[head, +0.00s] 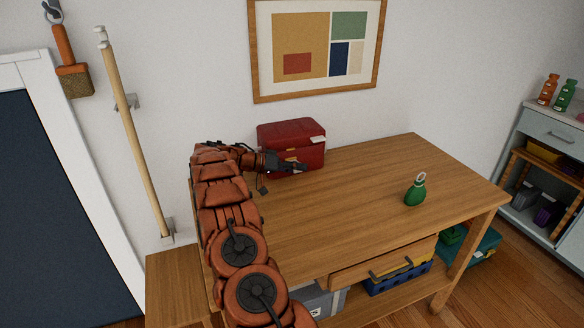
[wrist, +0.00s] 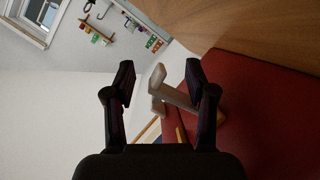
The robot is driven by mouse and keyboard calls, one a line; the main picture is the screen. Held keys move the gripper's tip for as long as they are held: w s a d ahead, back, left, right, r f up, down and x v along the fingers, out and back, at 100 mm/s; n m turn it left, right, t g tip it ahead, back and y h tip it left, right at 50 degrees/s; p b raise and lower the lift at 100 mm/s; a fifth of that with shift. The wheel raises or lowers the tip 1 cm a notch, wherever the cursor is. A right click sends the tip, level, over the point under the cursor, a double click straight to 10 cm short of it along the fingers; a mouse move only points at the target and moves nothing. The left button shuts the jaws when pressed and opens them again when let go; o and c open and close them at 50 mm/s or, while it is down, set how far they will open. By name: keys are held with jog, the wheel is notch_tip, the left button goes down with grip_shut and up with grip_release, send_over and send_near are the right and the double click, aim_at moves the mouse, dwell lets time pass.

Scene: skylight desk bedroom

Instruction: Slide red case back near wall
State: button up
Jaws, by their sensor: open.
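The red case (head: 291,131) stands on the wooden desk (head: 350,205), toward its back left, close to the wall. It has a pale patch on its upper right edge. My gripper (head: 300,168) is low at the front of the case, with its dark fingers pointing right. In the wrist view my gripper (wrist: 160,74) is open, with its two fingers apart. The red case (wrist: 265,115) fills the right side there, beside the right finger. A pale grey bracket-like piece (wrist: 175,94) shows between the fingers; I cannot tell whether they touch it.
A green bottle-like object with a ring (head: 415,190) stands on the desk's right part. A framed picture (head: 318,95) hangs above the case. The desk's drawer (head: 375,268) is partly pulled out at the front. The desktop between case and green object is clear.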

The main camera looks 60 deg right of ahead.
jog(key=shift+c, duration=0.3)
grip_shut()
dwell(0.5)
grip_release()
